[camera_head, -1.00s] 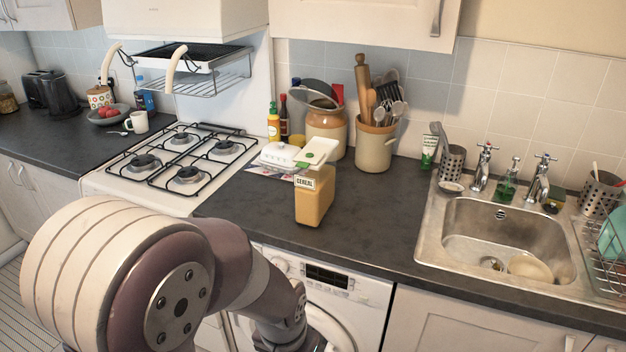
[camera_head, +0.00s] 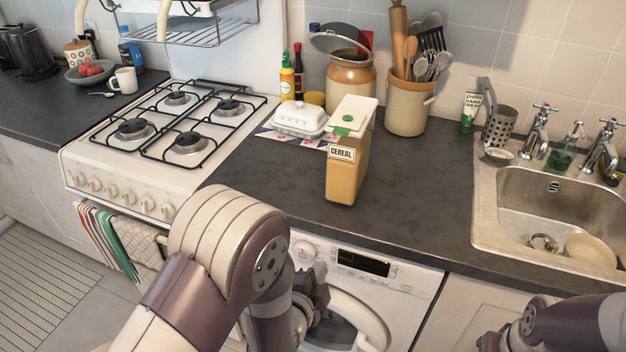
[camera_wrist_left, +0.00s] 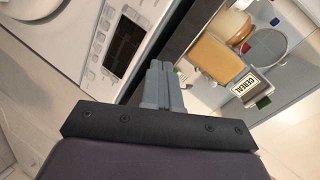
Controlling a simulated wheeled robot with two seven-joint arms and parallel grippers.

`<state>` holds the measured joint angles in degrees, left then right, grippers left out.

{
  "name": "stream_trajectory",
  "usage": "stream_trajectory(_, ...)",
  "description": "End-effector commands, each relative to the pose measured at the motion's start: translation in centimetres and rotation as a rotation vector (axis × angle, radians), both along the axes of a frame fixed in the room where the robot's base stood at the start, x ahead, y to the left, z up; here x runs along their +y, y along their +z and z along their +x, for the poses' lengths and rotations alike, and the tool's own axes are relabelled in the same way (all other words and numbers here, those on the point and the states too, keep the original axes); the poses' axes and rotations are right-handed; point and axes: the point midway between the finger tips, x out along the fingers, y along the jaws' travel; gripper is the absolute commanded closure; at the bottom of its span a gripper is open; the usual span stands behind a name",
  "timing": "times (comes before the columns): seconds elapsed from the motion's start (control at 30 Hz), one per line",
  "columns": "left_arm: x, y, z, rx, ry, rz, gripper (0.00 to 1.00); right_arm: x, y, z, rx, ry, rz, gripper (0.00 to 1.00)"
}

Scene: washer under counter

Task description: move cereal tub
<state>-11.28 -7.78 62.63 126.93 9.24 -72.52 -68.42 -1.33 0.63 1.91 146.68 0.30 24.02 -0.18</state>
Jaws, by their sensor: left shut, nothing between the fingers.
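The cereal tub (camera_head: 347,172) stands upright on the dark counter near its front edge, with a tan body, a white lid with a green tab and a CEREAL label. In the left wrist view the tub (camera_wrist_left: 212,57) appears beyond my fingers, to the upper right. My left gripper (camera_wrist_left: 163,84) is shut and empty, apart from the tub. In the head view my left gripper (camera_head: 314,290) is low in front of the washer, partly hidden by my arm. My right arm enters at the lower right; its gripper does not show clearly.
A white butter dish (camera_head: 299,118) sits behind and left of the tub. A crock with a raised lid (camera_head: 350,88) and a utensil crock (camera_head: 408,105) stand behind. The hob (camera_head: 170,130) is left, the sink (camera_head: 545,215) right. Counter right of the tub is clear.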

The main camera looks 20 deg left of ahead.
Motion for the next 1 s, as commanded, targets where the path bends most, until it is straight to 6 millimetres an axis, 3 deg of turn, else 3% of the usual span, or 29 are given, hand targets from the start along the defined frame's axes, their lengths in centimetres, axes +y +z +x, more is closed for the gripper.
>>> stream_trajectory(0.1,0.3,5.0,1.2,-0.261,-0.033,0.226,1.0,0.0,0.2,0.0,-0.001,0.0,0.0,0.57)
stream_trajectory(0.2,0.3,6.7,1.4,-0.346,-0.04,0.34,1.0,0.0,0.2,0.0,0.0,0.0,0.0,0.57)
stream_trajectory(0.37,0.3,6.8,3.0,-0.345,-0.043,0.363,1.0,0.0,0.3,0.0,0.0,0.0,0.0,0.57)
stream_trajectory(0.8,0.2,6.8,12.2,-0.343,-0.044,0.36,1.0,0.0,1.0,0.0,0.0,0.0,0.0,0.57)
stream_trajectory(1.0,0.1,6.7,14.7,-0.341,-0.045,0.359,1.0,0.0,1.3,0.0,0.0,0.0,0.0,0.57)
